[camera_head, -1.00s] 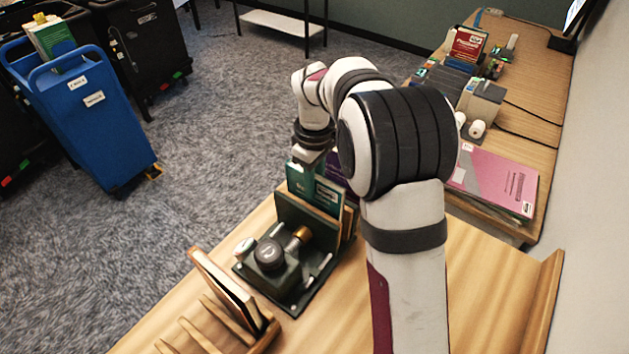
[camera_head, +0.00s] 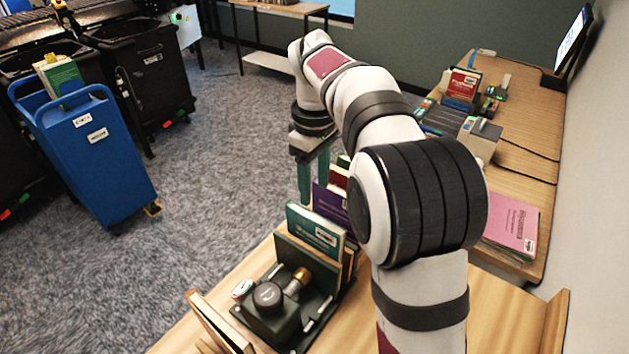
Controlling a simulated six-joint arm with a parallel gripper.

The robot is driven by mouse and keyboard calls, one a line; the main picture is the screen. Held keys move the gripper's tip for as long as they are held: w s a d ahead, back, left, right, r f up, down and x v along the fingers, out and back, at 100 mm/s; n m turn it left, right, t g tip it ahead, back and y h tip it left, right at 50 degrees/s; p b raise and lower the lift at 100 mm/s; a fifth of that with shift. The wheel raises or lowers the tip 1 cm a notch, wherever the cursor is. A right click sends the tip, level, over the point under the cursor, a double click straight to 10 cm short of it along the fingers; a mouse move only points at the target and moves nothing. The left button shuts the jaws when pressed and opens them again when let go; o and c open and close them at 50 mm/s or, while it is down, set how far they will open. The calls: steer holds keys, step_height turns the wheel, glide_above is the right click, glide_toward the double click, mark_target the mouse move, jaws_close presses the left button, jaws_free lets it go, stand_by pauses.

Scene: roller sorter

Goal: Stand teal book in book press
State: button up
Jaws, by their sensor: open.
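The teal book (camera_head: 315,229) stands upright in the dark green book press (camera_head: 291,252), behind its front plate and in front of a purple book (camera_head: 331,203). My gripper (camera_head: 313,196) is above and behind the teal book, apart from it, with its two fingers pointing down and open. Nothing shows between the fingers. The lower part of the teal book is hidden by the press plate, and my arm covers the right side of the press.
A wooden rack (camera_head: 212,322) is at the front left of the table. A blue cart (camera_head: 95,150) stands on the carpet at left. A pink book (camera_head: 511,222) lies on the side desk at right. Bare wood (camera_head: 500,305) shows right of my arm.

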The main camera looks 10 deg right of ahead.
steer(key=s+r+m, duration=0.2)
steer(key=s+m, duration=0.3)
steer(key=s, duration=0.7)
steer(key=s+f+m+y, duration=0.1)
steer(key=s+f+m, duration=0.2)
steer(key=s, duration=0.6)
steer(key=s+f+m, duration=0.4)
steer(key=s+m, duration=0.2)
steer(key=s, duration=0.4)
steer(key=shift+s+a+f+m+y, duration=0.2)
steer(key=shift+a+f+m+y, duration=0.1)
steer(key=shift+a+y, duration=0.15)
